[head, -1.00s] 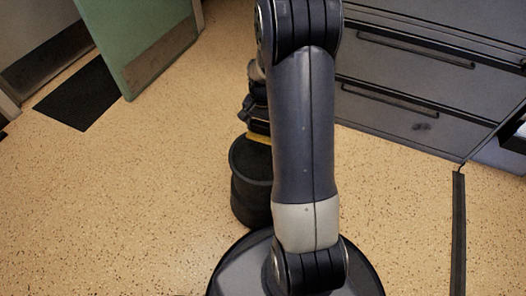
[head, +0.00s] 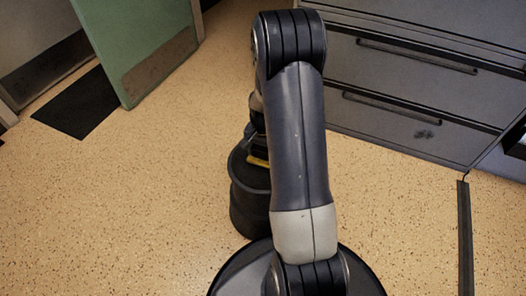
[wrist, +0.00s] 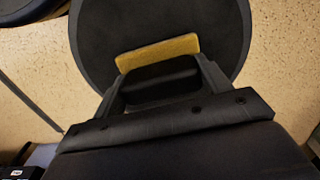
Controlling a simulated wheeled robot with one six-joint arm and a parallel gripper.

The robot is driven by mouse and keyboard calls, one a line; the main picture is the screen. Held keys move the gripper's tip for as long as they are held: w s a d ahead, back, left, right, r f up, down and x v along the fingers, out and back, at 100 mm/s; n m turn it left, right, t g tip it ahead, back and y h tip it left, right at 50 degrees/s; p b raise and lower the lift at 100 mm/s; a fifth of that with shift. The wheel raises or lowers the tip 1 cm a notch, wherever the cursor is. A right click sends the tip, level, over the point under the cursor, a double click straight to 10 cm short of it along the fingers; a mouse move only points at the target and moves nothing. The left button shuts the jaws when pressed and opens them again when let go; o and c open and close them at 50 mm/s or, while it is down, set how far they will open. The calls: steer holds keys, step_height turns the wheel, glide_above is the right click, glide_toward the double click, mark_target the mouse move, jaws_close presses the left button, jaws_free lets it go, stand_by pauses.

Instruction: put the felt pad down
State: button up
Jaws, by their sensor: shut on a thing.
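The felt pad (wrist: 158,52) is a flat yellow strip, held across the tips of my gripper (wrist: 160,60) in the wrist view. My gripper is shut on it. In the head view a yellow edge of the pad (head: 257,162) shows left of my arm, which hides most of my gripper. A dark round drum-like thing (head: 248,205) stands on the floor below the pad. Its flat, dark round face (wrist: 215,30) lies behind the pad in the wrist view. I cannot tell whether the pad touches it.
Grey drawer cabinets (head: 400,85) stand at the back right. A green door (head: 140,45) stands open at the upper left, beside a black floor mat (head: 78,103). A dark strip (head: 465,240) runs along the floor at right. The speckled floor at left is clear.

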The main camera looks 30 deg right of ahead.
mark_target(262, 149)
steer(key=shift+f, duration=0.35)
steer(key=o, duration=1.3)
steer(key=shift+c, duration=0.2)
steer(key=shift+r, duration=0.15)
steer(key=r+p, duration=0.2)
steer(key=r, duration=0.3)
steer(key=r+p, duration=0.2)
steer(key=r, duration=0.4)
steer(key=shift+w, duration=0.2)
steer(key=shift+f, duration=0.1)
steer(key=shift+s+f+b, duration=0.2)
steer(key=shift+f+b, duration=1.75)
steer(key=shift+f, duration=3.25)
